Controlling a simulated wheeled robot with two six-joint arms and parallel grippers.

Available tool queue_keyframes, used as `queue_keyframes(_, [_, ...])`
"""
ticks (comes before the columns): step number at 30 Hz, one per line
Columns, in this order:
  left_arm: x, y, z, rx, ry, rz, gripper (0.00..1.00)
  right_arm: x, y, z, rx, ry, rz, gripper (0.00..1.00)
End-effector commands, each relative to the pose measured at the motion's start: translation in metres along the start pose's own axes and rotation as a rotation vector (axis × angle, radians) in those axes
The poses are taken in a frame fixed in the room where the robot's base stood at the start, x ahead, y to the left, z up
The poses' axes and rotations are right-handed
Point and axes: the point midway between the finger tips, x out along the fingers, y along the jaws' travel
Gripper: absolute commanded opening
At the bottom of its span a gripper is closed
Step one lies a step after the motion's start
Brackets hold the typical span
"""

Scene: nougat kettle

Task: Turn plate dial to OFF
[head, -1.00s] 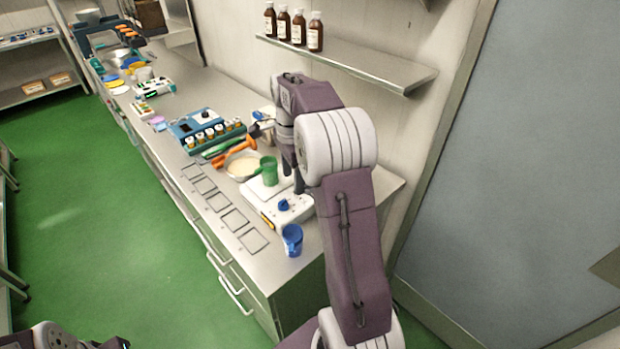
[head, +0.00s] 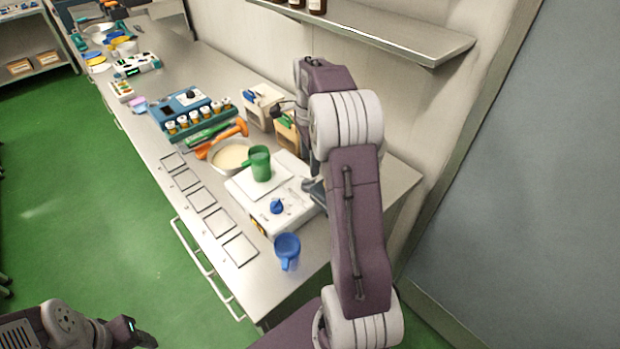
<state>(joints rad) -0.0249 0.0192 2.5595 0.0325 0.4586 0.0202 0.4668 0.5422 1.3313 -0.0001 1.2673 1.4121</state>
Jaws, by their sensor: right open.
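The white hot plate (head: 292,213) stands near the front end of the bench. Its blue dial (head: 277,206) is on the front panel, at the side towards me. A green mug (head: 259,164) stands on its pale top plate. My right gripper (head: 315,189) is beside the right edge of the hot plate, apart from the dial, partly hidden behind my forearm; it is open. My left gripper (head: 132,331) is at the bottom left, over the floor and away from the bench; its fingers are too unclear to judge.
A blue mug (head: 287,248) stands just in front of the hot plate. A bowl of pale contents (head: 232,155), an orange-handled tool (head: 221,140) and a blue rack with vials (head: 190,113) lie behind it. Flat square outlines line the left edge. A wall shelf (head: 370,30) hangs above.

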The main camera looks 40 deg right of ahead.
Motion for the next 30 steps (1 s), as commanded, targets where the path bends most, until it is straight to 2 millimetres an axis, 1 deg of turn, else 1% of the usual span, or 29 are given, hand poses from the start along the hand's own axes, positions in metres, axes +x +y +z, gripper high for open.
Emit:
queue_keyframes(1, [0.002,0.000,0.000,0.000,0.000,0.000,0.58,0.011,0.001,0.000,0.000,-0.001,0.005,0.59])
queue_keyframes(3, [0.003,0.000,0.001,0.000,-0.001,0.000,0.58,0.027,0.002,0.000,0.000,-0.001,0.006,0.59])
queue_keyframes(6, [0.004,0.000,0.001,0.000,-0.001,0.000,0.58,0.048,0.002,0.001,0.000,-0.001,0.006,0.59])
queue_keyframes(9, [0.004,0.000,0.001,0.000,-0.001,0.000,0.58,0.064,0.002,0.001,-0.001,-0.001,0.005,0.59])
queue_keyframes(12, [0.004,0.000,0.001,0.000,0.000,0.000,0.58,0.074,0.001,0.000,0.000,0.000,0.002,0.59])
queue_keyframes(14, [0.004,0.000,0.001,0.000,-0.001,0.000,0.58,0.078,0.001,0.000,0.000,0.000,0.002,0.59])
queue_keyframes(21, [0.004,0.000,0.001,0.000,-0.001,0.000,0.58,0.079,0.001,0.000,0.000,0.000,0.001,0.59])
queue_keyframes(22, [0.004,0.000,0.001,0.000,-0.001,0.000,0.58,0.079,0.001,0.000,-0.001,0.000,0.001,0.54])
queue_keyframes(23, [0.004,0.000,0.001,0.000,-0.001,0.000,0.58,0.079,0.001,0.000,-0.001,0.000,0.001,0.45])
queue_keyframes(24, [0.004,0.000,0.001,0.000,-0.001,0.000,0.58,0.079,0.001,0.000,-0.001,0.000,0.001,0.34])
queue_keyframes(26, [0.004,0.000,0.001,0.000,-0.001,0.000,0.58,0.079,0.001,0.000,-0.001,0.000,0.001,0.17])
queue_keyframes(27, [0.004,0.000,0.001,0.000,-0.001,0.000,0.58,0.079,0.001,0.000,-0.001,0.000,0.001,0.06])
queue_keyframes(28, [0.004,0.000,0.001,0.000,-0.001,0.000,0.58,0.079,0.001,0.000,-0.001,0.000,0.001,0.00])
queue_keyframes(30, [0.004,0.000,0.001,0.000,-0.001,0.000,0.58,0.079,0.001,0.000,-0.001,0.000,0.002,0.00])
